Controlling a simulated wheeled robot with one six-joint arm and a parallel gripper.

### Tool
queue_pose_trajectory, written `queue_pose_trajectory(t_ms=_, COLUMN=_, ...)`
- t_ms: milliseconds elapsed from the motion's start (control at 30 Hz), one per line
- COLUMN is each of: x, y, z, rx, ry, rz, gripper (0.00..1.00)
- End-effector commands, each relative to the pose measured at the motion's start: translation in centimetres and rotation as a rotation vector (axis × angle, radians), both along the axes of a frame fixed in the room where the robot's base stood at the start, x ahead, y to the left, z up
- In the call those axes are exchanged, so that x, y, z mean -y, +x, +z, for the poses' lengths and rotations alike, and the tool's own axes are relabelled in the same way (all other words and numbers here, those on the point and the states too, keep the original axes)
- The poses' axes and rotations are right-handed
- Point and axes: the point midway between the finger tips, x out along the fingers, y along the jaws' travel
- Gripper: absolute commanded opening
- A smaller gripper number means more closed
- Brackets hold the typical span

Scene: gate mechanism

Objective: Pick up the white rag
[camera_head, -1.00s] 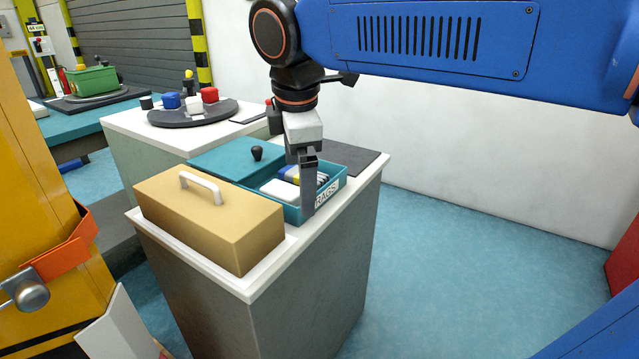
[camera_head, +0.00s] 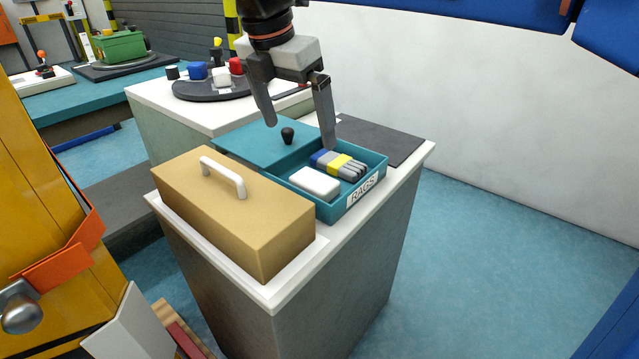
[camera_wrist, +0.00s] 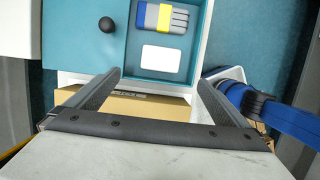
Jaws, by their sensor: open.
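The white rag (camera_head: 315,183) lies in the near part of the open teal box labelled RAGS (camera_head: 345,207). In the wrist view the rag (camera_wrist: 161,59) is a white rounded rectangle ahead of my fingertips, near the box's lower wall. Beside it in the box are grey rags with a yellow band and a blue one (camera_head: 340,164). My gripper (camera_head: 301,136) is open and empty above the box, its fingers wide apart and pointing down. In the wrist view my gripper (camera_wrist: 160,78) has both fingers below the rag in the picture, not around it.
A teal lid with a black knob (camera_head: 287,135) is beside the opening. A tan case with a white handle (camera_head: 235,215) stands close in front of the box. A dark mat (camera_head: 382,139) lies behind. A round tray with coloured blocks (camera_head: 212,88) is at the back left.

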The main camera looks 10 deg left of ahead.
Motion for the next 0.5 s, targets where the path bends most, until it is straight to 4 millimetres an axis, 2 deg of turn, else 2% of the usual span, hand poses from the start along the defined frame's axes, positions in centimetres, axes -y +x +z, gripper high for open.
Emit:
queue_pose_trajectory(t_ms=300, x=0.9, y=1.3, z=-5.5, rx=-0.001, ry=-0.001, rz=-0.002, gripper=1.00)
queue_pose_trajectory(t_ms=500, x=1.2, y=1.9, z=-8.0, rx=0.000, ry=0.001, rz=-0.003, gripper=1.00)
